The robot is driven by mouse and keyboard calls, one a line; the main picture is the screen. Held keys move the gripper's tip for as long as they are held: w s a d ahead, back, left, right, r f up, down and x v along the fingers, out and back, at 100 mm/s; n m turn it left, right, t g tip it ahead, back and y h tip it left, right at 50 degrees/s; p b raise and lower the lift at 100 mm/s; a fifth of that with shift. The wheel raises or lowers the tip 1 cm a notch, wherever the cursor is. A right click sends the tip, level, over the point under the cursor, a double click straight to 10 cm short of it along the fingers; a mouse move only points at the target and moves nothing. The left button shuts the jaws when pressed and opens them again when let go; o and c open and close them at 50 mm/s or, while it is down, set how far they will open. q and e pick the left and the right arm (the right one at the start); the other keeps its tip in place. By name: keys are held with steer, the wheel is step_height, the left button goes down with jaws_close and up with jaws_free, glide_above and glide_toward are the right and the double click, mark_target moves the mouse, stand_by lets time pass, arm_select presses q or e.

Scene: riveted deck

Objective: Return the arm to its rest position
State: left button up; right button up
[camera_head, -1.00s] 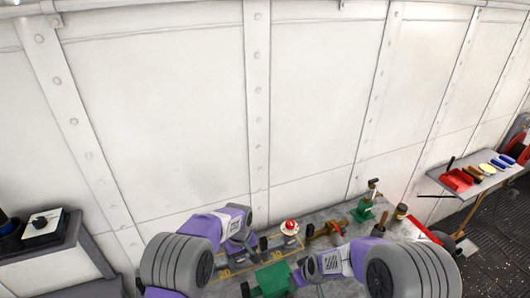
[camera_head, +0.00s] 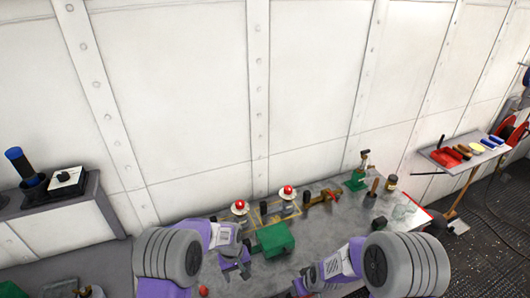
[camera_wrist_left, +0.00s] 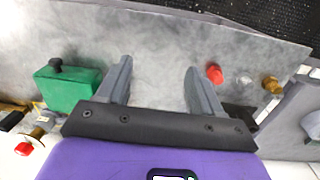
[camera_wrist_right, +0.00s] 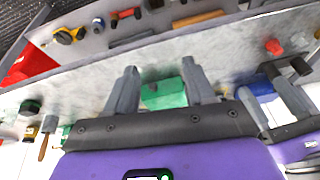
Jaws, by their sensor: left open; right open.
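In the head view my left arm comes in at the lower left. My left gripper (camera_head: 238,270) is above the grey bench (camera_head: 325,232), in front and to the left of a green box (camera_head: 275,239). The left wrist view shows its two fingers apart with only bare bench between them (camera_wrist_left: 157,70). My right gripper (camera_head: 303,284) is low in the middle of the head view, partly hidden by its own arm. In the right wrist view its fingers (camera_wrist_right: 159,68) are apart, with the green box (camera_wrist_right: 163,94) showing beyond them and no held object visible.
Two red-topped pieces (camera_head: 240,209) (camera_head: 287,193) stand behind the green box. A green-based tool (camera_head: 357,181) and a dark jar (camera_head: 391,183) stand at the bench's back right. A small red item (camera_head: 203,290) lies near my left gripper. A side shelf (camera_head: 470,158) holds coloured items.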

arm_select(q)
steer(key=s+f+m+t+h+b, duration=0.1)
steer(key=s+f+h+b, duration=0.2)
steer(key=s+f+b, duration=1.2)
steer(key=s+f, duration=0.8)
steer(key=f, duration=0.4)
steer(key=shift+s+a, duration=0.3)
steer(key=shift+s, duration=0.05)
arm_select(e)
steer(key=s+f+m+g, duration=0.1)
steer(key=s+f+m, duration=0.1)
steer(key=s+f, duration=0.4)
steer(key=s+a+f+m+g+y, duration=0.1)
steer(key=s+f, duration=0.4)
steer(key=f, duration=0.8)
steer(key=s+a+f+m+y, duration=0.1)
steer(key=s+f+m, duration=0.2)
steer(key=s+f, duration=0.3)
step_height(320, 180, down, 3)
steer(key=shift+s+a+f+g, duration=0.15)
steer(key=shift+s+a+g, duration=0.15)
steer(key=shift+g, duration=0.1)
